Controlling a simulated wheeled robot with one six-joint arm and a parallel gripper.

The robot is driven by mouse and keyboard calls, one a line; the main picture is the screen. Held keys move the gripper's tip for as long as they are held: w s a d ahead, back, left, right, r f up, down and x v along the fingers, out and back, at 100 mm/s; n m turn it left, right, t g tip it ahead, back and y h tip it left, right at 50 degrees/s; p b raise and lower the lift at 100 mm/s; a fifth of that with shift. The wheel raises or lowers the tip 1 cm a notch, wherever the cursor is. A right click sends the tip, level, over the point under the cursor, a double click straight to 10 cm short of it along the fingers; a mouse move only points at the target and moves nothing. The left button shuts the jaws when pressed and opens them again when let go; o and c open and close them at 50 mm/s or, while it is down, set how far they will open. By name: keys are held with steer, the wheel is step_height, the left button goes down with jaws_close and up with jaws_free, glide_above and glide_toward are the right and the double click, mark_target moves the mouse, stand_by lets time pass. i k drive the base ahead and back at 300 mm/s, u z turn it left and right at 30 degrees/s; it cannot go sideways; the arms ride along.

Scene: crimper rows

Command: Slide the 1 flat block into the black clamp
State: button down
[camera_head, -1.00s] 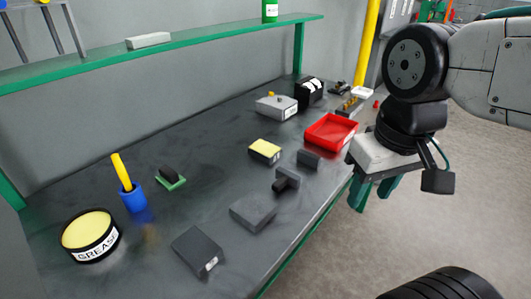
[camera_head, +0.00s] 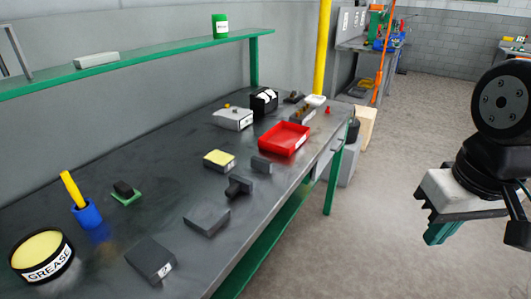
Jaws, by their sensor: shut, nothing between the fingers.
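A flat dark grey block (camera_head: 207,219) lies on the workbench near its front edge. Just behind it to the right is a small black T-shaped piece (camera_head: 238,187), which looks like the black clamp, though I cannot tell for certain. A small dark block (camera_head: 262,165) stands beyond that piece. My gripper (camera_head: 438,233) hangs over the floor at the right, well off the bench, with its green fingers pointing down. It is shut and holds nothing.
The workbench (camera_head: 110,215) also bears a red tray (camera_head: 285,139), a yellow-topped block (camera_head: 219,160), a labelled dark box (camera_head: 151,262), a grease tin (camera_head: 42,257) and a blue cup (camera_head: 87,213). A green shelf (camera_head: 150,60) runs above. Floor between bench and gripper is clear.

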mark_target(221, 160)
steer(key=z, duration=0.65)
steer(key=k, duration=0.85)
steer(key=z, duration=0.6)
steer(key=i, duration=1.25)
steer(key=u, duration=1)
steer(key=i, duration=0.9)
steer(key=u, duration=1.3)
steer(key=i, duration=0.4)
steer(key=u, duration=0.4)
